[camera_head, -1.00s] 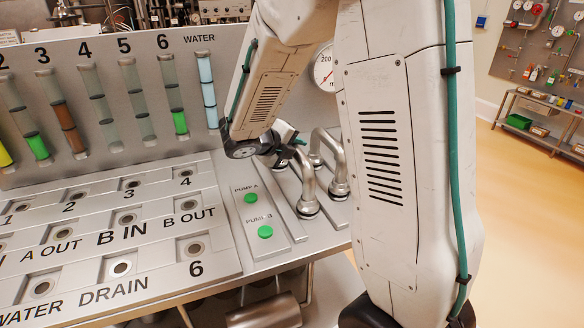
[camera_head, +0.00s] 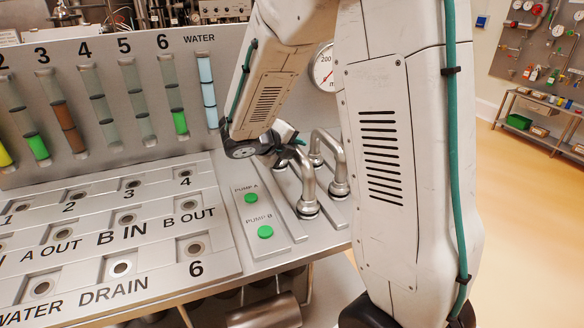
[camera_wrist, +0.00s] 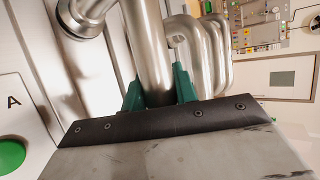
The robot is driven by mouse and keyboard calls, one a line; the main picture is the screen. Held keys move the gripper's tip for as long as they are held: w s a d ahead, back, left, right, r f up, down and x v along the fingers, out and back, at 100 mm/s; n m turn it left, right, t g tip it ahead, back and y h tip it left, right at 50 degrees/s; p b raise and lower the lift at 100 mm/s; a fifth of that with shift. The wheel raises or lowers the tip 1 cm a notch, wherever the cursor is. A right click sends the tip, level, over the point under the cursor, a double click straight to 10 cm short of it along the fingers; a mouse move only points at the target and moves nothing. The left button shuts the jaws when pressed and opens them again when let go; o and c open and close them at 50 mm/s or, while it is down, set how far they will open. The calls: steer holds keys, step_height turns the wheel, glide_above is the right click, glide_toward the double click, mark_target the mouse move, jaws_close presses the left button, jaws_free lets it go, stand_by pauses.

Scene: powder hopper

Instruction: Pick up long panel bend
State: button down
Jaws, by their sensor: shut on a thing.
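Steel pipe bends stand on the panel to the right of the pump buttons. The nearer bend (camera_head: 307,190) rises from the panel and curves up toward my gripper (camera_head: 284,152). In the wrist view my gripper (camera_wrist: 160,88) has its green fingers on both sides of a steel pipe (camera_wrist: 148,45), which is the bend it is shut on. The lower end of this pipe shows as a collar (camera_wrist: 88,15) at the top left of the wrist view. A second bend (camera_head: 338,165) stands just behind. My arm hides part of the bends in the head view.
The green pump A button (camera_head: 251,198) and pump B button (camera_head: 265,232) lie left of the bends. Other steel bends (camera_wrist: 205,45) stand close beside the held pipe. A sloped panel with numbered sight tubes (camera_head: 110,95) rises behind.

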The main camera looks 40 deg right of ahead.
stand_by(0.7)
steer(key=shift+r, duration=1.75)
glide_toward(301, 165)
steer(key=s+d+f, duration=0.2)
steer(key=d, duration=0.4)
steer(key=shift+s+a+r, duration=0.2)
steer(key=shift+s+a, duration=0.15)
steer(key=shift+a, duration=0.3)
steer(key=shift+d, duration=0.1)
